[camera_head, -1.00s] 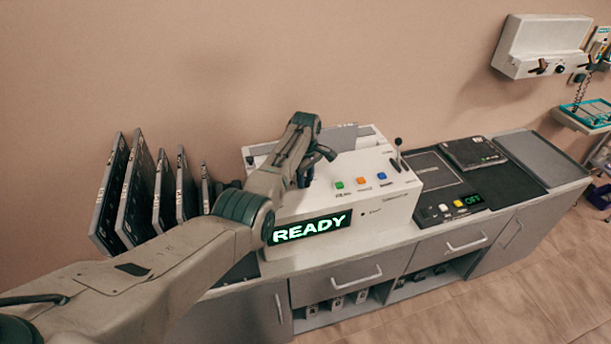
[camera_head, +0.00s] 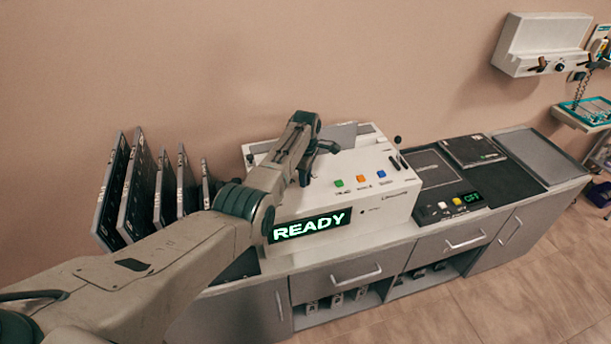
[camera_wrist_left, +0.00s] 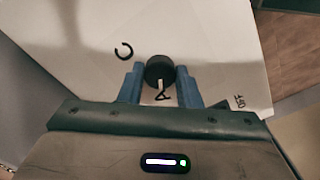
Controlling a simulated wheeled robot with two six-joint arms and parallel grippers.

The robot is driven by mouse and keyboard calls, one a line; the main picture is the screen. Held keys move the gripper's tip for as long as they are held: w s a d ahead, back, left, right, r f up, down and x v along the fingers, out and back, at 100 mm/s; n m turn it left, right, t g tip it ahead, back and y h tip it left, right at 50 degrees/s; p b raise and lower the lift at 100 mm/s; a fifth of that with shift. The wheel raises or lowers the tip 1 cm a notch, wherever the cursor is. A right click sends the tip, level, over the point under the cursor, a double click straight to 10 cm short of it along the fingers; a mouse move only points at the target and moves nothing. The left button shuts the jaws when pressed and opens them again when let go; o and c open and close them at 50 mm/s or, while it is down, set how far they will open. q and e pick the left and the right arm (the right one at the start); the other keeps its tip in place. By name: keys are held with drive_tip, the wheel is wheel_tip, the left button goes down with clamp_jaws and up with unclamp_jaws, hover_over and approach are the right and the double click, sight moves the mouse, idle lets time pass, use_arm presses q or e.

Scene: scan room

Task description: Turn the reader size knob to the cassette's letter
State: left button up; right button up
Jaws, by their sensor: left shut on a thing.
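The reader (camera_head: 375,165) is a white box on the counter, with a green READY display (camera_head: 312,226) on its front. My left gripper (camera_head: 308,172) is over the left part of its top. In the left wrist view, my left gripper (camera_wrist_left: 159,76) has its blue fingers on either side of the black size knob (camera_wrist_left: 158,66) and is shut on it. A white mark on the knob points toward the letter A (camera_wrist_left: 163,97). In the head view the arm hides the knob. I cannot read any cassette's letter.
Several dark cassettes (camera_head: 140,190) stand upright at the left. A small lever (camera_head: 397,145) rises at the reader's right. Drawers (camera_head: 345,273) are below.

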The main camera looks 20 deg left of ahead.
use_arm(q)
drive_tip(key=shift+r, duration=0.1)
drive_tip(key=o, duration=1)
drive_tip(key=shift+c, duration=0.2)
wheel_tip(320, 180, up, 11)
drive_tip(key=b, duration=0.3)
